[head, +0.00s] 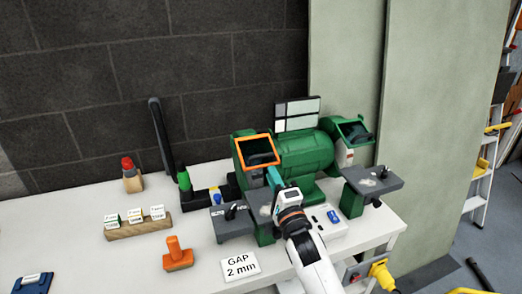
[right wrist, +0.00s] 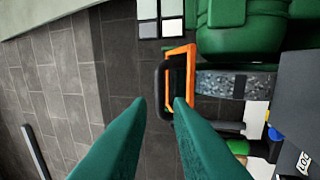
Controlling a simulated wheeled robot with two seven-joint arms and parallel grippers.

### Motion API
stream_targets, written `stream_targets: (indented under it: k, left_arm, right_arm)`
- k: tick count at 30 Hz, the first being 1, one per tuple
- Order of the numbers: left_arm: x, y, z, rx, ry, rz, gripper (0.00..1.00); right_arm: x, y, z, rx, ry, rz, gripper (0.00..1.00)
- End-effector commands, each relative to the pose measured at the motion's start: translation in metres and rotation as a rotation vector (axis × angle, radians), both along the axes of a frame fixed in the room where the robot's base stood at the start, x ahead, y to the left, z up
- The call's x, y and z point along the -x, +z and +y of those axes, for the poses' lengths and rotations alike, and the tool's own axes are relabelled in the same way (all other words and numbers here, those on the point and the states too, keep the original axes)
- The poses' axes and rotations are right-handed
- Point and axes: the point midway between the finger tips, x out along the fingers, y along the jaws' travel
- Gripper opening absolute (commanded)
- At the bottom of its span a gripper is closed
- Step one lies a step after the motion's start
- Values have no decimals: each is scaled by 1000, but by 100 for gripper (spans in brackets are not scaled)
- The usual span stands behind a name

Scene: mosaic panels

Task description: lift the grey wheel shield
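The green bench grinder (head: 303,153) stands on the white bench and carries two wheel shields. The left shield (head: 256,137) has an orange frame around a dark pane. The right shield (head: 354,122) has a green frame. I cannot make out a plainly grey frame on either. My right gripper (head: 271,172) is just in front of the orange-framed shield. In the right wrist view, its teal fingers (right wrist: 160,103) are apart with nothing between them; the orange frame (right wrist: 191,50) and a dark loop lie just beyond the tips. My left gripper is out of view.
Grey tool rests (head: 232,224) (head: 374,181) project in front of the wheels. A "GAP 2 mm" card (head: 240,265), an orange stamp-like block (head: 178,256) and a wooden card holder (head: 138,229) stand on the bench. A yellow plug (head: 383,277) is by the bench's front edge.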

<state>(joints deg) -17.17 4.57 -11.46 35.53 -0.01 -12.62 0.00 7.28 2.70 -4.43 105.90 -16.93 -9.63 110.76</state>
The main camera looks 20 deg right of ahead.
Motion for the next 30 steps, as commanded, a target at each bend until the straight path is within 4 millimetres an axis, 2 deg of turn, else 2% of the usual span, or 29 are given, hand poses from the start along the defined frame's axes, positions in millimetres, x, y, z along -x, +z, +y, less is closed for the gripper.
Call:
stream_targets:
  k: [9, 15, 20, 27, 28, 30]
  left_arm:
    - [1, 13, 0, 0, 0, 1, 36]
    - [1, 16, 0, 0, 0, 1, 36]
    - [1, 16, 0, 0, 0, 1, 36]
    - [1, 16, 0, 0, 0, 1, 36]
    - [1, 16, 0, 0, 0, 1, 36]
    - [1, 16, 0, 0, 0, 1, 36]
  right_arm:
    - [-63, 18, 2, 3, -1, 1, 19]
    - [-88, 23, 3, 3, -2, 1, 19]
    - [-96, 24, 3, 3, -1, 2, 19]
    - [-97, 24, 3, 3, -1, 2, 19]
    - [-97, 24, 3, 3, -1, 2, 17]
    - [-97, 24, 3, 3, -1, 2, 5]
